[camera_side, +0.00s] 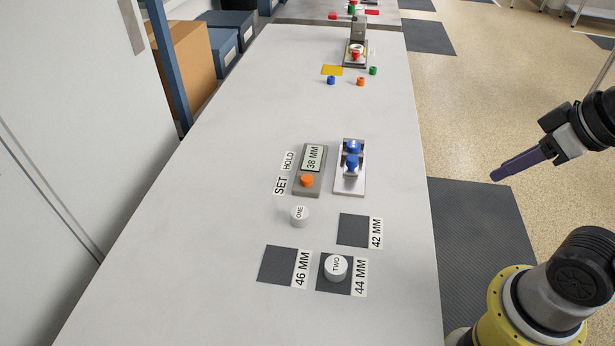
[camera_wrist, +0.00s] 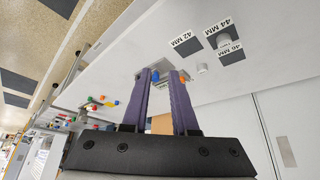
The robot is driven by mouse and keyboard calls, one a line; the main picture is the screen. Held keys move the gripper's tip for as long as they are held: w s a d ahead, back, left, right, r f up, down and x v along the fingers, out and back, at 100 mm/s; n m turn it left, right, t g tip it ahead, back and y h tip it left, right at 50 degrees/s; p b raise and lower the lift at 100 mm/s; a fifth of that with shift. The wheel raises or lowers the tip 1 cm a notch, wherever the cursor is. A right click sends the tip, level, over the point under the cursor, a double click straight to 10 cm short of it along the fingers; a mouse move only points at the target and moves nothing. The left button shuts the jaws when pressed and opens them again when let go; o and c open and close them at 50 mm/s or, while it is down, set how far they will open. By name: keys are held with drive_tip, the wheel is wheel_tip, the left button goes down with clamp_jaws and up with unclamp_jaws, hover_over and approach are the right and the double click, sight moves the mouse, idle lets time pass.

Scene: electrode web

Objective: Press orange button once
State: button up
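The orange button (camera_side: 306,181) sits on the lower end of a grey box (camera_side: 311,192) on the table. The box has a "38 MM" display (camera_side: 314,158). Labels "SET" (camera_side: 281,184) and "HOLD" (camera_side: 289,160) lie to its left. My gripper (camera_side: 496,175) is off the table's right side in the side view, well apart from the button. In the wrist view its two purple fingers (camera_wrist: 160,72) stand apart with nothing held between them. The orange button (camera_wrist: 183,77) shows there beside the right finger, partly hidden by it.
A blue-knobbed device (camera_side: 351,160) stands right of the box. White cylinders "ONE" (camera_side: 299,216) and "TWO" (camera_side: 335,268) stand nearer; TWO is on the 44 MM dark square. The 46 MM (camera_side: 277,266) and 42 MM (camera_side: 353,229) squares are empty. Small coloured parts lie farther back.

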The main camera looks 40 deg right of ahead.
clamp_jaws()
idle(1.4)
